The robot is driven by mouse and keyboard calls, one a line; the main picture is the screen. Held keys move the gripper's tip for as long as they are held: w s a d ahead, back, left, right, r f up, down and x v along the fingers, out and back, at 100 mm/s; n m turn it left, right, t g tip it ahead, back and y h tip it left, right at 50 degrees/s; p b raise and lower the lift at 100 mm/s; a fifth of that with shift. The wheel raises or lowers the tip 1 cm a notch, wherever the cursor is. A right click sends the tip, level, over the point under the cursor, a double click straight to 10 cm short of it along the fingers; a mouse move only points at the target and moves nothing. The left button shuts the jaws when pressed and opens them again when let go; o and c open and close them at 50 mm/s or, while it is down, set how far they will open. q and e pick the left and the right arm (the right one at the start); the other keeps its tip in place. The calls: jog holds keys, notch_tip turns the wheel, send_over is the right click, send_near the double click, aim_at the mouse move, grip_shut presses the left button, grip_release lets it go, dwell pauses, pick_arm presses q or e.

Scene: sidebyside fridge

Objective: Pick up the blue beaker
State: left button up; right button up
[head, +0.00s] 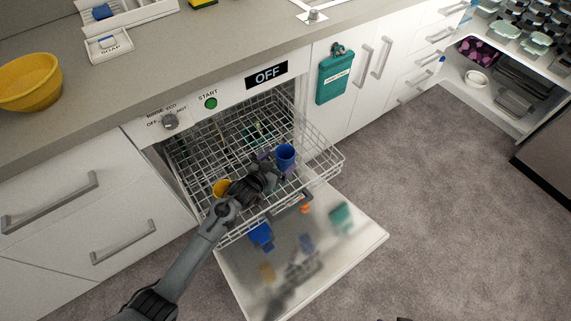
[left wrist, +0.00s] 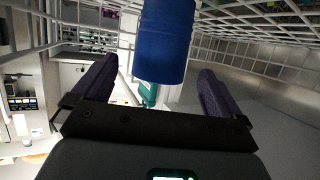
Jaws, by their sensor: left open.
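The blue beaker (head: 286,154) stands in the pulled-out upper rack of the dishwasher (head: 325,160), near its right side. My left gripper (head: 277,165) is over the rack, close beside the beaker. In the left wrist view, the blue beaker (left wrist: 165,40) shows beyond and between the two purple fingers of the left gripper (left wrist: 154,86). The fingers are spread wide, with a gap on either side of the beaker. The beaker's far end is cut off at the top of that view. Only small dark slivers show at the head view's bottom edge, perhaps my right gripper.
White drawers (head: 75,215) flank the left. Floor (head: 440,220) is clear to the right.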

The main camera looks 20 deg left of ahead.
aim_at(290, 151)
pick_arm(q)
jog(key=shift+w+f+b, duration=0.25)
jog(key=shift+w+b, duration=0.05)
jog(key=shift+w, duration=0.05)
jog(key=b+x, duration=0.2)
jog(key=x, duration=0.2)
jog(key=shift+d, duration=0.1)
jog(key=shift+w+b, duration=0.3)
jog(key=c, duration=1)
jog(key=shift+r, duration=0.1)
